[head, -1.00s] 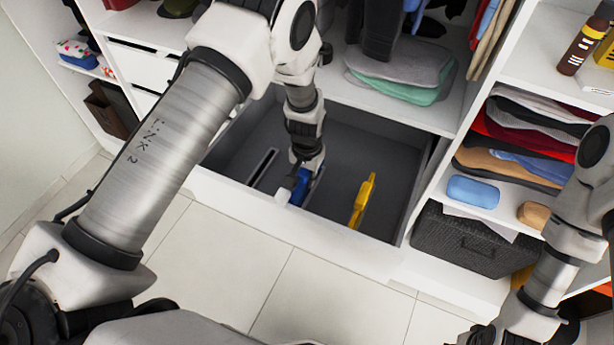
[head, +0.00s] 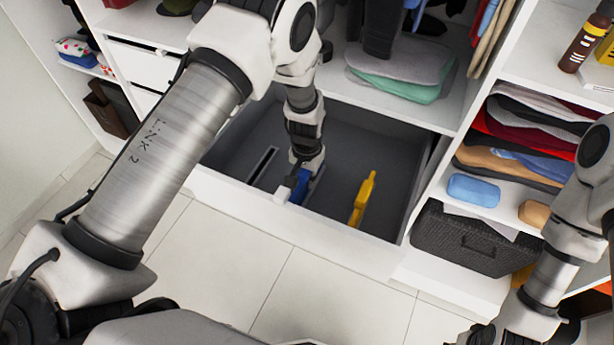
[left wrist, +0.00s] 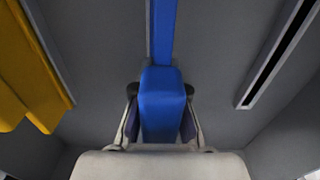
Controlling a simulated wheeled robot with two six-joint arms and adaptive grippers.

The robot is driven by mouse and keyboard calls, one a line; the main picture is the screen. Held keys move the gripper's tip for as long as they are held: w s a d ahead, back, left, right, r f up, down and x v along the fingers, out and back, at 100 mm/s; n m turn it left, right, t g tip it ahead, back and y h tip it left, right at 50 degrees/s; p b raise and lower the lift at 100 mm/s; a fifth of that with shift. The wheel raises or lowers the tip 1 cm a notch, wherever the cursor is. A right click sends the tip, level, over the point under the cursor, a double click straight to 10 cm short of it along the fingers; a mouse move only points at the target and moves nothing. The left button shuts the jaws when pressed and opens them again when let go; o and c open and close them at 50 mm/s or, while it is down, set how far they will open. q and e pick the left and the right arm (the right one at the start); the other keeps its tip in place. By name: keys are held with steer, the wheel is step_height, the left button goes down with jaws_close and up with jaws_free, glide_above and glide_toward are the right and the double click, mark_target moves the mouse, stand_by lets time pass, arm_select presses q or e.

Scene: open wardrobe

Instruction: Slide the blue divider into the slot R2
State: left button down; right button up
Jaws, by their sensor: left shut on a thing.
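The blue divider (head: 303,186) is upright in the open grey drawer, below my left gripper (head: 299,184). In the left wrist view my left gripper (left wrist: 161,118) is shut on the raised blue block of the divider (left wrist: 163,92), one finger on each side. The divider's blue strip runs on from the block, with thin grey edges along it like those of a slot. I cannot tell how deep it sits, and no slot label is readable. An empty dark slot (head: 263,166) lies left of it; it also shows in the left wrist view (left wrist: 277,55).
A yellow divider (head: 363,199) stands in the drawer to the right of the blue one, and at left in the left wrist view (left wrist: 30,68). The drawer's white front edge (head: 320,238) is nearest me. Folded clothes (head: 400,72) lie on the shelf behind.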

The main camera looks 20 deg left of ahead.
arm_select(q)
steer(key=shift+f+b, duration=0.35)
steer(key=shift+f, duration=0.2)
steer(key=c, duration=1.1)
jaws_free()
steer(key=shift+c, duration=0.2)
